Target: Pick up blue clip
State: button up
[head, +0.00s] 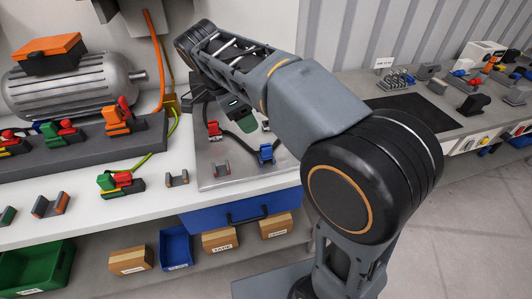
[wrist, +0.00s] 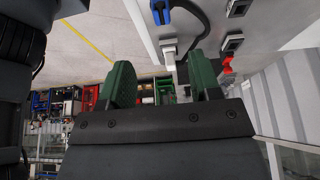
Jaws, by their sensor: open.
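The blue clip (head: 265,153) sits on the grey plate (head: 235,178) on the bench, near the plate's right side. A dark cable runs close beside it. A blue part, apparently the same clip (wrist: 160,10), shows at the top edge of the wrist view, partly cut off. My gripper shows in the wrist view (wrist: 160,65) with its two green fingers wide apart and nothing held. The blue part lies beyond the fingertips, apart from them. In the head view my arm reaches over the plate and hides part of it.
A red clip (head: 213,129) and a small grey-green block (head: 221,167) are also on the plate. A motor (head: 70,82) and several coloured clips stand left. A blue drawer (head: 230,213) is below.

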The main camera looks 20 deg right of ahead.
aim_at(265, 146)
jog(key=b+x, duration=0.1)
jog(key=x, duration=1.2)
jog(key=shift+w+f+b, duration=0.15)
jog(key=shift+b, duration=0.15)
jog(key=shift+c, duration=0.3)
grip_shut()
